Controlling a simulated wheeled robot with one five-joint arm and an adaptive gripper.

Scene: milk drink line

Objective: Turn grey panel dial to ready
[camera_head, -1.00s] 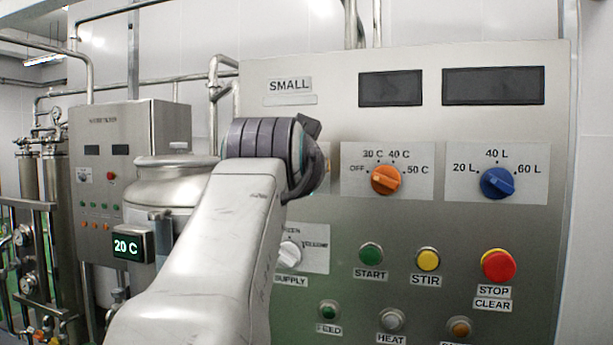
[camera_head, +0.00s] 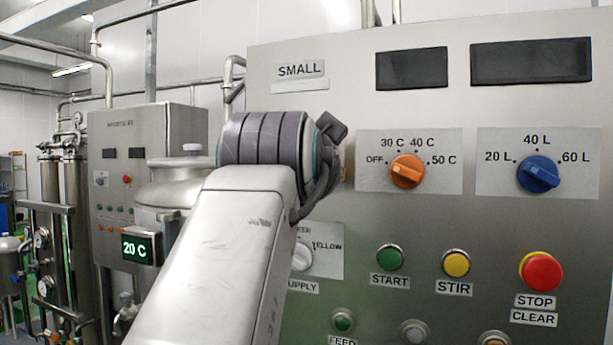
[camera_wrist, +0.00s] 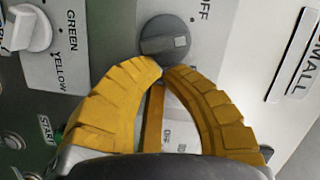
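The grey dial (camera_wrist: 165,38) is round with a small pale mark and sits at the top middle of the wrist view, beside an OFF label. My gripper (camera_wrist: 164,68) has two yellow ribbed fingers bowed outward, with their tips together at the dial's lower edge. Nothing shows between the tips; I cannot tell whether they touch the dial. In the head view the grey dial is hidden behind my arm and wrist, in front of the steel panel (camera_head: 460,225).
A white supply dial (camera_wrist: 28,28) marked GREEN and YELLOW is close by. An orange temperature dial (camera_head: 407,171), a blue volume dial (camera_head: 538,174), a green START button (camera_head: 390,257), a yellow STIR button (camera_head: 456,263) and a red STOP button (camera_head: 541,271) share the panel.

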